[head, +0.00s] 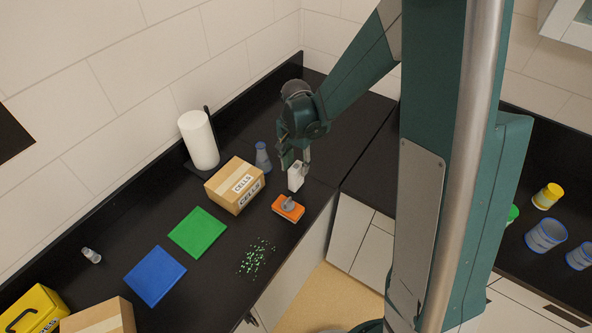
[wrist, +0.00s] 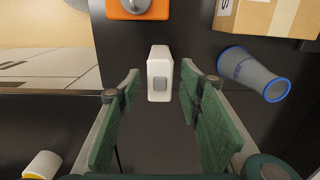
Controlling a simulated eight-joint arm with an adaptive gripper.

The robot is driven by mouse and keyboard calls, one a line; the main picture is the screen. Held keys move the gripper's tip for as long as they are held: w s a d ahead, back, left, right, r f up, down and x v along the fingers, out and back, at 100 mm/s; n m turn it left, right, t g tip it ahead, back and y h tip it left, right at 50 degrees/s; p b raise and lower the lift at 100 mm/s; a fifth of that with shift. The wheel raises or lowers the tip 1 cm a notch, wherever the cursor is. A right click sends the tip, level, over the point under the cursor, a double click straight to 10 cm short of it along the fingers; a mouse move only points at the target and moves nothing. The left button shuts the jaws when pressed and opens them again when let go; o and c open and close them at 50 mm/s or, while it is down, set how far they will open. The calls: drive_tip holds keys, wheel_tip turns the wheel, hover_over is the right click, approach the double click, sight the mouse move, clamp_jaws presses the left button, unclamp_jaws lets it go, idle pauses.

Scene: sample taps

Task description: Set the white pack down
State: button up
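The white pack (head: 296,176) is a small upright block on the dark counter, near its front edge. In the wrist view the white pack (wrist: 160,62) shows a grey square on the side facing me. My gripper (head: 294,163) is just above and around it in the head view. In the wrist view my gripper (wrist: 160,75) has its two green-padded fingers apart, with a dark gap between the pack and each finger. The gripper looks open and not touching the pack. The pack's base contact is hard to see.
An orange sander-like item (head: 288,208) lies close by. A cardboard box (head: 236,187) and a blue-grey flask (head: 262,156) stand to the left. A paper roll (head: 199,140), a green mat (head: 197,233), a blue mat (head: 155,276) and scattered green bits (head: 257,258) share the counter.

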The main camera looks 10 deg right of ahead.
drive_tip(key=shift+r, duration=3.65)
drive_tip(key=shift+s+d+r, duration=0.1)
drive_tip(key=shift+s+r, duration=0.1)
drive_tip(key=shift+r, duration=0.25)
drive_tip(key=s+d+r+n+t, duration=0.3)
drive_tip(key=s+d+r+n, duration=0.15)
drive_tip(key=s+r, duration=0.7)
drive_tip(key=s+d+r+n+t, duration=0.2)
drive_tip(key=s, duration=0.4)
drive_tip(key=s+d+r+n+t, duration=0.1)
drive_tip(key=s+r+n+t, duration=0.1)
drive_tip(key=s, duration=0.4)
drive_tip(key=shift+d+r, duration=0.4)
drive_tip(key=shift+r, duration=0.4)
